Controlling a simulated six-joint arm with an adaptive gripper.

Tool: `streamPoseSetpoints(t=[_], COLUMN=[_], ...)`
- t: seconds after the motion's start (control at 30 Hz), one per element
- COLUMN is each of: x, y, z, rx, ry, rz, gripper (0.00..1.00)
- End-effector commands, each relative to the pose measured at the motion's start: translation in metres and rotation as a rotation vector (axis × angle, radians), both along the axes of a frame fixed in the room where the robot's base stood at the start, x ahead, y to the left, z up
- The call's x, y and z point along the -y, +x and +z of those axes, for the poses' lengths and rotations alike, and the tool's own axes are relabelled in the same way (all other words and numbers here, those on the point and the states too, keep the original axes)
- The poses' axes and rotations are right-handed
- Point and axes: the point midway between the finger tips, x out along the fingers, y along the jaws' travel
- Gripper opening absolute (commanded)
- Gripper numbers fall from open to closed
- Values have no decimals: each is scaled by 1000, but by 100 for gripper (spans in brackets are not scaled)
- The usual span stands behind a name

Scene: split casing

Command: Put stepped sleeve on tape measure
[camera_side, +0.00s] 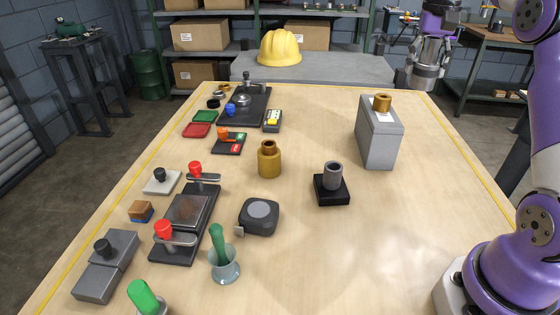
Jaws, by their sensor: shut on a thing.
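A black and grey tape measure (259,217) lies on the table left of centre, its round grey face up. A brass stepped sleeve (269,160), wide below and narrower above, stands upright on the table behind it, apart from it. My gripper (426,84) is raised at the back right, pointing down, far from both. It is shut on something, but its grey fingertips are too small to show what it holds.
A grey cylinder on a black base (332,189) stands right of the tape measure. A tall grey box (379,138) with a brass ring (382,102) on top is at the back right. Red-handled clamps (185,220) and a green-handled cup (224,265) crowd the left.

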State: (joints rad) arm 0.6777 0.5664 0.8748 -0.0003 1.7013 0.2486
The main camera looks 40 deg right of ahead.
Motion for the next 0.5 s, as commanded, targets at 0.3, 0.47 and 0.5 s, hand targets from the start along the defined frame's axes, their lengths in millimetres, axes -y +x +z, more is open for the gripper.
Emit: streamPoseSetpoints(t=[0.3,0.47,0.5], x=[-58,-100,-113], y=[34,50,54], z=[2,2,2], rx=[4,4,4], ry=[-3,-3,-3], rz=[216,363,407], gripper=[4,4,4])
